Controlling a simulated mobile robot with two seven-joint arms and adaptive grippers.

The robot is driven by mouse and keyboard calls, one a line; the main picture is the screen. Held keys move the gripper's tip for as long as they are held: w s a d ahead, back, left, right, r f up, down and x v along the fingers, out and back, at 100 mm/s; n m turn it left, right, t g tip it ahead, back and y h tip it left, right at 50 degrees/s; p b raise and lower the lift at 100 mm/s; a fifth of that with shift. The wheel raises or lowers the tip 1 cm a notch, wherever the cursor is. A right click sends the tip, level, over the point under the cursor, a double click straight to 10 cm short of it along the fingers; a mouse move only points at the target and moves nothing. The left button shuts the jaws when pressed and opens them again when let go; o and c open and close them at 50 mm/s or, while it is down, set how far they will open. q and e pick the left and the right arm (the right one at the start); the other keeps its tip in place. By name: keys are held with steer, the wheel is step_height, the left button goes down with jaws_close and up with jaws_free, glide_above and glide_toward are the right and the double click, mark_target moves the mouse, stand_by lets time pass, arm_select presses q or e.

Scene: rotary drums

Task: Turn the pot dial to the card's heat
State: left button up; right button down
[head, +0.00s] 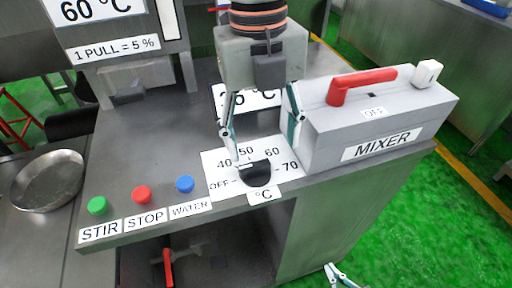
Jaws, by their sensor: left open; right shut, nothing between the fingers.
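The pot dial (257,175) is a black knob on a white scale plate (285,185) marked OFF, 40, 50, 60, 70 and °C. Where the dial points is not clear. My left gripper (262,138) hangs above and behind the dial with its fingers spread wide. Its left fingertip is close to the dial's upper left edge; I cannot tell whether they touch. A white sign (265,100) ending in "0 °C" is partly hidden behind this gripper. A sign at the top left (90,10) reads 60 °C. My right gripper (335,272) is shut and empty at the bottom edge, below the counter.
Green STIR (97,205), red STOP (141,194) and blue WATER (185,184) buttons line the counter's front left. The grey MIXER box (330,145) with a red lever (362,82) stands close right of the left gripper. A metal pan (48,182) sits left.

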mark_target(254, 164)
arm_select(q)
steer(key=shift+w+a+r+n+t+y, duration=0.15)
steer(key=shift+w+a+n+t+y, duration=0.15)
steer(key=shift+w+a, duration=0.5)
step_height(254, 164, down, 8)
steer(key=shift+d+r+b, duration=0.1)
steer(key=shift+r+b, duration=0.1)
steer(key=shift+b, duration=0.5)
steer(key=c, duration=1.1)
